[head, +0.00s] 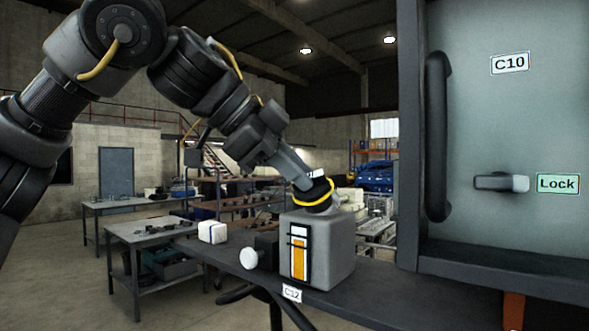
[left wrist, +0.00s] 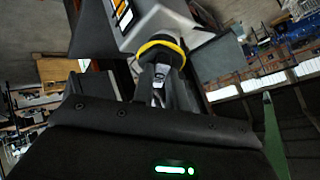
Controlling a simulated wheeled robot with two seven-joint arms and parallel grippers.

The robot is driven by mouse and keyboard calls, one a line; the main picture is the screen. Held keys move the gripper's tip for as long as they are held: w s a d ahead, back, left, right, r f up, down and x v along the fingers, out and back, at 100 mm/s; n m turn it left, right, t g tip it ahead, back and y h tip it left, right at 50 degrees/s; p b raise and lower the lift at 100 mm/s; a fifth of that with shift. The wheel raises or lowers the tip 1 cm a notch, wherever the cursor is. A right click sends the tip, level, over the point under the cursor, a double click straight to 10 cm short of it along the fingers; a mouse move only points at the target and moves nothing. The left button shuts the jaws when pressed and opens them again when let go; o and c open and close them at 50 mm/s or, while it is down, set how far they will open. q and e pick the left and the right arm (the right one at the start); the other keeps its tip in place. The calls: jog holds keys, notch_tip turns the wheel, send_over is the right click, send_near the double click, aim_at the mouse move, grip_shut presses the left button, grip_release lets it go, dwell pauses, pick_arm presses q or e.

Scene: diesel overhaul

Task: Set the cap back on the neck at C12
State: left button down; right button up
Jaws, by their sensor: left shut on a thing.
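A grey tank (head: 322,246) with an orange-filled sight gauge stands on the dark shelf above the C12 label (head: 291,293). A dark cap with a yellow band (head: 314,196) is at the tank's top, where the neck is. My left gripper (head: 307,181) reaches down from the upper left and is shut on the cap. In the left wrist view, the fingers (left wrist: 160,86) meet the yellow-banded cap (left wrist: 160,50) in front of the tank (left wrist: 165,18). The neck is hidden, so I cannot tell whether the cap is seated or just above it. My right gripper is not in view.
A white knob (head: 249,258) on a dark block sticks out left of the tank. A small white box (head: 212,232) stands farther left on the shelf. A tall cabinet (head: 500,130) marked C10, with a handle and latch, is close on the right.

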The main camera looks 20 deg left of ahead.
pick_arm(q)
jog(key=shift+r+m+g+p, duration=0.2)
jog(key=shift+m+g+p, duration=0.1)
jog(key=shift+m+p, duration=0.5)
jog(key=shift+w+f+m+g, duration=0.15)
jog(key=shift+m+g, duration=0.15)
jog(key=shift+m, duration=0.7)
jog(key=c, duration=1.3)
grip_release()
